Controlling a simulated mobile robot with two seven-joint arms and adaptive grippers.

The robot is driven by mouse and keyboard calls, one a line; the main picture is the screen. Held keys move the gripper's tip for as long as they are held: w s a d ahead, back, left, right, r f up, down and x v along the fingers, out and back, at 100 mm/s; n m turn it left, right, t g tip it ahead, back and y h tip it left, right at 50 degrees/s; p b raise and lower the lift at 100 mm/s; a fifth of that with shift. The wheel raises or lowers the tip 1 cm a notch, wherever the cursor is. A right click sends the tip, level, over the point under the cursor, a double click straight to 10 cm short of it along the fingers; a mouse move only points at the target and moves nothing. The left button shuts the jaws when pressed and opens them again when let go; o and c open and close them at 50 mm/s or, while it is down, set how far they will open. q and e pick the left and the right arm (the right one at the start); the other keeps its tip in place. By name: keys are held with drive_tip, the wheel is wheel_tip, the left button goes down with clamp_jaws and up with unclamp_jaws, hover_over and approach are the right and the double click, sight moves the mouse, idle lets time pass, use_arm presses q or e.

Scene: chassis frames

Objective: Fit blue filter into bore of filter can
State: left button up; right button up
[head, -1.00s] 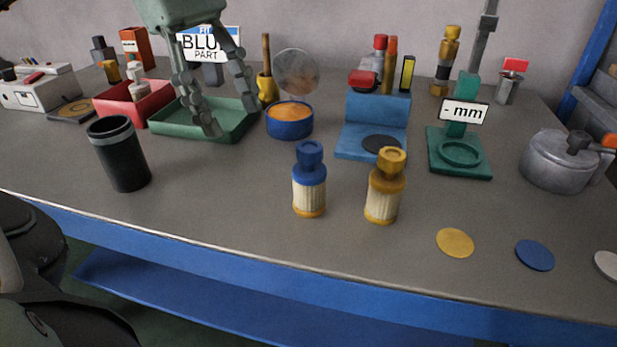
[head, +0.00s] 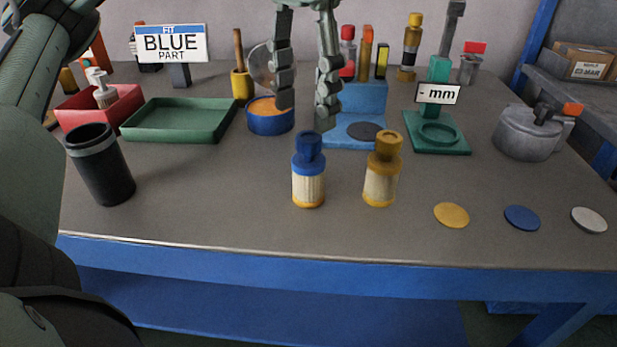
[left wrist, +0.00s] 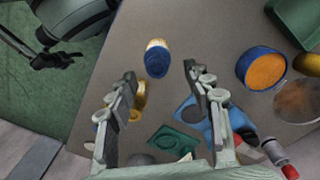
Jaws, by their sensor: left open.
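The blue filter (head: 308,172), with a blue top and cream pleated body, stands upright on the bench. A yellow filter (head: 382,170) stands to its right. The filter can (head: 100,165) is a dark open cylinder with a grey band, at the bench's left front. My left gripper (head: 304,116) is open and empty, above and behind the blue filter. In the left wrist view, the blue filter (left wrist: 157,60) lies beyond the open fingers (left wrist: 158,72), apart from them. The inside of the can is dark.
A sign (head: 170,43) reads "FIT BLUE PART". Behind are a green tray (head: 180,138), a blue bowl (head: 270,122), a blue stand (head: 345,139) and a green gauge (head: 455,147). Yellow (head: 451,215), blue (head: 521,217) and white discs (head: 588,220) lie right. The front bench is clear between can and filter.

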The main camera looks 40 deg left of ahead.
sight(309, 136)
use_arm(q)
drive_tip(key=shift+w+d+f, duration=0.1)
drive_tip(key=shift+d+f, duration=0.05)
drive_tip(key=shift+f, duration=1.2)
drive_tip(key=shift+d+f, duration=0.15)
drive_tip(key=shift+f, duration=1.2)
clamp_jaws()
